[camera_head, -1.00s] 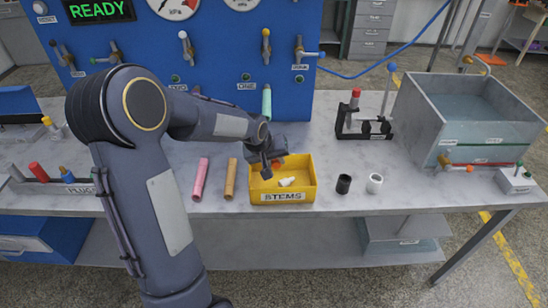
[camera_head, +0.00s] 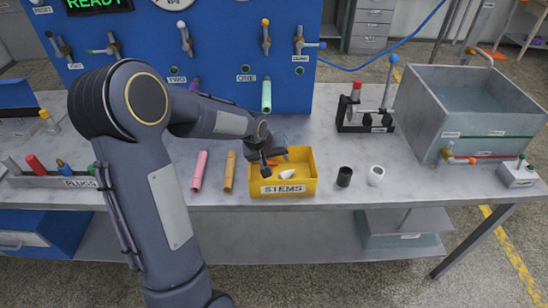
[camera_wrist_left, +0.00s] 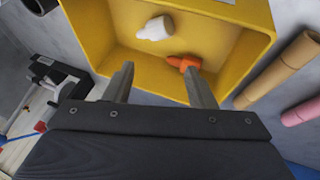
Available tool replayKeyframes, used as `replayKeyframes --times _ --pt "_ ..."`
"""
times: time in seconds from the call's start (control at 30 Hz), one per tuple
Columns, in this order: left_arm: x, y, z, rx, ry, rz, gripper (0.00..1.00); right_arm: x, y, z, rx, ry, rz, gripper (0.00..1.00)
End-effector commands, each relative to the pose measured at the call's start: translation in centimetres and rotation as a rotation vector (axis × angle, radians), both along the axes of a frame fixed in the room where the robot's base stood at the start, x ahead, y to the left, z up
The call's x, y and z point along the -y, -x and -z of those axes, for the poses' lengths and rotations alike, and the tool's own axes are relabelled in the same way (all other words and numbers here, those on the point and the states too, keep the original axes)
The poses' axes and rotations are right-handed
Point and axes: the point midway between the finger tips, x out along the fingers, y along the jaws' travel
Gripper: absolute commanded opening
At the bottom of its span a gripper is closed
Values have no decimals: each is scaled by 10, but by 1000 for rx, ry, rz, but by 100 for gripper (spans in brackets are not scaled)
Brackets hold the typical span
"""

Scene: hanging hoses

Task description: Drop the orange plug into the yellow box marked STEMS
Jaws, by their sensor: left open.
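The yellow box marked STEMS (camera_head: 313,176) stands near the table's front edge. The orange plug (camera_wrist_left: 183,63) lies inside it, and a small orange part of it shows in the head view (camera_head: 272,165). A white piece (camera_wrist_left: 155,28) lies beside the plug in the box. My left gripper (camera_head: 275,166) is over the box with its fingers spread and nothing between them. In the left wrist view the plug is close to the tip of the right-hand finger; whether they touch cannot be told. My right gripper is not in view.
Pink (camera_head: 200,170) and tan (camera_head: 229,171) tubes lie left of the box. Black (camera_head: 344,176) and white (camera_head: 376,175) rings stand right of it. A blue panel with valves (camera_head: 220,75) rises behind; a grey tank (camera_head: 430,120) stands at the right.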

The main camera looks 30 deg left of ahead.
Motion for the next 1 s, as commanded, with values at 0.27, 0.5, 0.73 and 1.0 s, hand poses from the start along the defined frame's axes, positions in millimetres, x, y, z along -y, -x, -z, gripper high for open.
replayKeyframes --times 0.27,0.5,0.73,1.0 --pt "-2 17 -35 7 -1 -1 50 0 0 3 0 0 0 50" --pt "-3 33 -63 4 -1 0 50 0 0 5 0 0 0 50" --pt "-3 37 -68 1 0 1 50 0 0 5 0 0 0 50" --pt "-3 37 -68 1 0 1 50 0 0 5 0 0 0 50"
